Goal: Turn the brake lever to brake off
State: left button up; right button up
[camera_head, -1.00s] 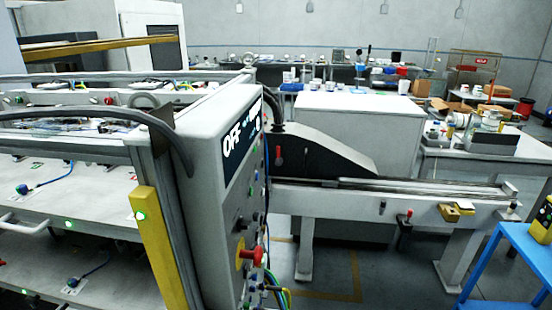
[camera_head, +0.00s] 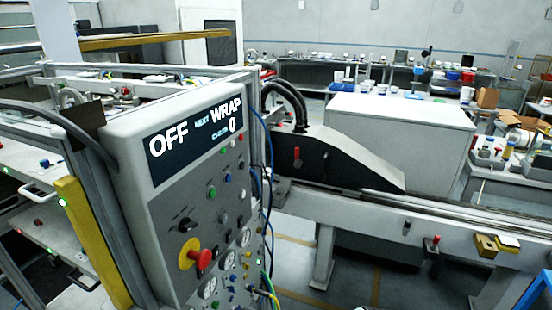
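Neither of my grippers is in view. No lever in view has a readable brake label, so I cannot tell which one is the brake lever. A red handle (camera_head: 297,157) stands upright on the side of the black sloped housing (camera_head: 340,163). A red-topped lever (camera_head: 431,245) sticks up at the front side of the long rail (camera_head: 375,221). The grey control panel (camera_head: 160,190) on the left has a dark switch knob (camera_head: 184,223) and a red button on a yellow base (camera_head: 196,256). Its display (camera_head: 198,137) reads OFF, NEXT and WRAP 0.
A yellow post (camera_head: 88,240) and shelved machine frame stand left of the panel. Cables hang along the panel's right edge. A white cabinet (camera_head: 400,130) stands behind the rail. Grey floor (camera_head: 290,255) shows below the rail.

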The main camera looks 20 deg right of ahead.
aim_at(297, 157)
jog(key=l+u, duration=0.95)
jog(key=l, duration=0.5)
jog(key=i+l+u, duration=0.1)
jog(key=l, duration=0.5)
jog(key=l+z, duration=0.4)
jog(key=i+l+z, duration=0.1)
jog(key=l+z, duration=0.35)
jog(key=l, duration=0.1)
